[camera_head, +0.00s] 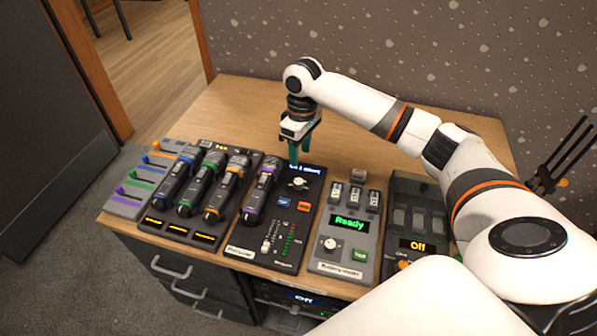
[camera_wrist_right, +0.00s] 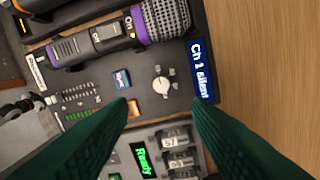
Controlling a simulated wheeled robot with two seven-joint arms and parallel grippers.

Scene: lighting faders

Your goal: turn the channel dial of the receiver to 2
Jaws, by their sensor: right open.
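The receiver (camera_head: 312,203) is a dark panel with a lit blue display (camera_wrist_right: 201,69) that reads "Ch 1 silent" in the wrist view. Its channel dial (camera_head: 298,183) is a small white knob below the display, with small marks around it; it also shows in the wrist view (camera_wrist_right: 161,86). The marks are too small to read. My right gripper (camera_head: 300,160) points down over the display end of the receiver, open and empty. In the wrist view its green fingers (camera_wrist_right: 160,106) are spread either side of the dial, apart from it. My left gripper is not in view.
Several microphones, one purple-banded (camera_head: 260,190), lie left of the dial. A "Ready" unit (camera_head: 345,245) and an "Off" unit (camera_head: 415,215) stand to the right. A fader panel (camera_head: 125,205) is at the far left. The wooden desktop (camera_head: 245,105) behind is clear.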

